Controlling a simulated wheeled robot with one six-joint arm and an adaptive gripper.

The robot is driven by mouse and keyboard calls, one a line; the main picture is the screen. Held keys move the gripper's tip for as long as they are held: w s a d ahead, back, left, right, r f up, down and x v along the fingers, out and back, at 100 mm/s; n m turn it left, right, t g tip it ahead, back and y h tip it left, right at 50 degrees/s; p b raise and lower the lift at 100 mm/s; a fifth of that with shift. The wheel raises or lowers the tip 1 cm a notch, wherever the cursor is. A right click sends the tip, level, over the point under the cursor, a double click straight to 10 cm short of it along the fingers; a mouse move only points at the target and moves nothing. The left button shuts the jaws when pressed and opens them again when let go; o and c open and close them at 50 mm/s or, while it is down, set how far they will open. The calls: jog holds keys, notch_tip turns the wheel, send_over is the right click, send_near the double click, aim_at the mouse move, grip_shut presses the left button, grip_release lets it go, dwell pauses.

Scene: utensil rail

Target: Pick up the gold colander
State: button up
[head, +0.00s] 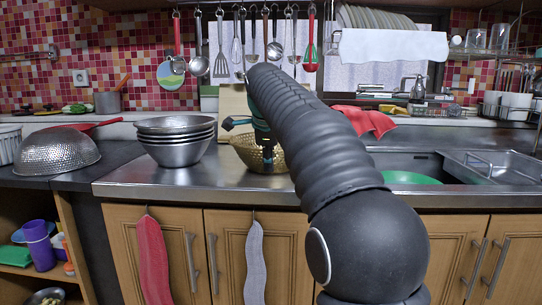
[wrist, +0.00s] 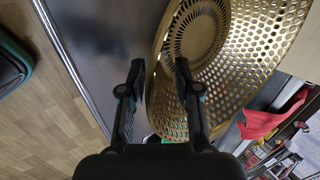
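The gold colander (head: 245,150) sits on the steel counter in the head view, partly hidden behind my gripper (head: 264,150) and arm. In the wrist view the perforated gold colander (wrist: 235,50) fills the upper right, with its near rim running down the middle. My gripper (wrist: 161,68) is open, its two fingers apart. The left finger is outside the rim, over the counter, and the right finger overlaps the bowl, so the rim lies between them. I cannot tell whether either finger touches the colander.
Stacked steel bowls (head: 175,140) stand left of the colander, with an upturned steel colander (head: 56,151) further left. A sink with a green dish (head: 408,177) is to the right. A red cloth (head: 368,120) lies behind. Utensils hang from a rail above.

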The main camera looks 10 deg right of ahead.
jog(key=shift+x, duration=1)
grip_shut()
